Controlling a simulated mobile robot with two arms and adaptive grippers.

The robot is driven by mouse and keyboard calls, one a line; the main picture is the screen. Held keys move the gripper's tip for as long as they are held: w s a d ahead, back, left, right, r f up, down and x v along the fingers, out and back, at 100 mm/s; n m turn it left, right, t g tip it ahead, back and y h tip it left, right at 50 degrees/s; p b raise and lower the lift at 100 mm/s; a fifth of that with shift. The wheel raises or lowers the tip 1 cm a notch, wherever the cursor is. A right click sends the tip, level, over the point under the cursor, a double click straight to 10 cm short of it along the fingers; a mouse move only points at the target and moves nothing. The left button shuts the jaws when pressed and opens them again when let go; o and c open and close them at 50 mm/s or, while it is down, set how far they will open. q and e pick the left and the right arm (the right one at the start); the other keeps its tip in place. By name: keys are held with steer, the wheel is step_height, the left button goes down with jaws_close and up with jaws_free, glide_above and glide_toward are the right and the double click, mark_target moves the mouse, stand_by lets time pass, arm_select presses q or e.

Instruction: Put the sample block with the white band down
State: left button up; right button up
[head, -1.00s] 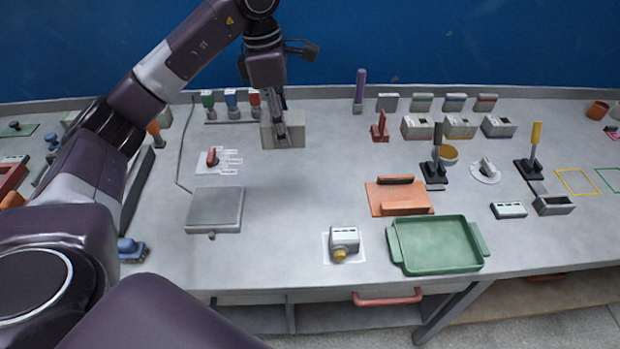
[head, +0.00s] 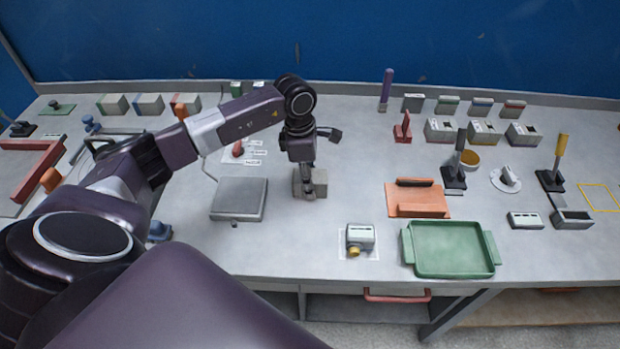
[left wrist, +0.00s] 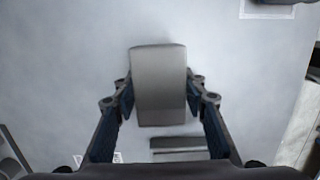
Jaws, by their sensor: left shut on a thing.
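My left gripper (head: 308,180) points down over the middle of the bench. It is shut on a grey block (head: 320,186), the sample block. In the left wrist view the block (left wrist: 158,85) is upright in the picture between the two fingers of the gripper (left wrist: 160,105). I cannot make out a white band on it in either view. The fingers hide part of the block in the head view. The block is at or close above the bench top (head: 345,200); I cannot tell whether it touches. My right gripper is not in view.
A grey flat plate (head: 238,199) lies left of the block. A small device with a yellow knob (head: 359,239), an orange holder (head: 416,199) and a green tray (head: 451,249) are to its right. Banded blocks (head: 480,107) stand along the back. Bench around the block is clear.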

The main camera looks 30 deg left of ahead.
arm_select(q)
steer(key=shift+f, duration=0.2)
steer(key=shift+f+b, duration=0.2)
steer(key=shift+b, duration=0.1)
steer(key=o, duration=1.5)
steer(key=shift+r, duration=0.1)
steer(key=shift+c, duration=0.2)
